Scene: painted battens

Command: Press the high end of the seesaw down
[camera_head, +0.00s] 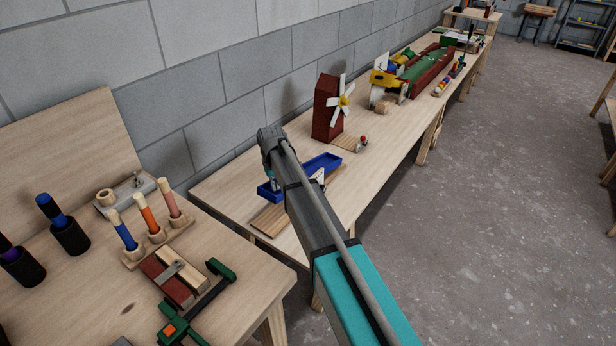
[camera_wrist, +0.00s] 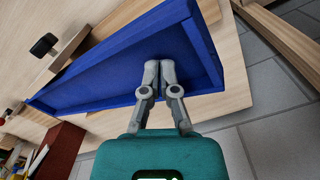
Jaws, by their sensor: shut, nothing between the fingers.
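The seesaw is a blue trough-like beam. In the head view its right end (camera_head: 322,162) shows beyond my arm and its left end (camera_head: 264,192) shows on the near side; my arm hides the middle. It fills much of the wrist view (camera_wrist: 100,82). My gripper (camera_wrist: 158,64) is shut and empty, with its fingertips over or in the trough near its wider-looking end.
The seesaw is on a long wooden bench (camera_head: 222,188) by a grey block wall. A dark red windmill (camera_head: 327,108) stands behind it. A wooden plank (camera_head: 270,220) lies in front. A nearer table holds coloured pegs (camera_head: 147,220) and a green clamp (camera_head: 220,268).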

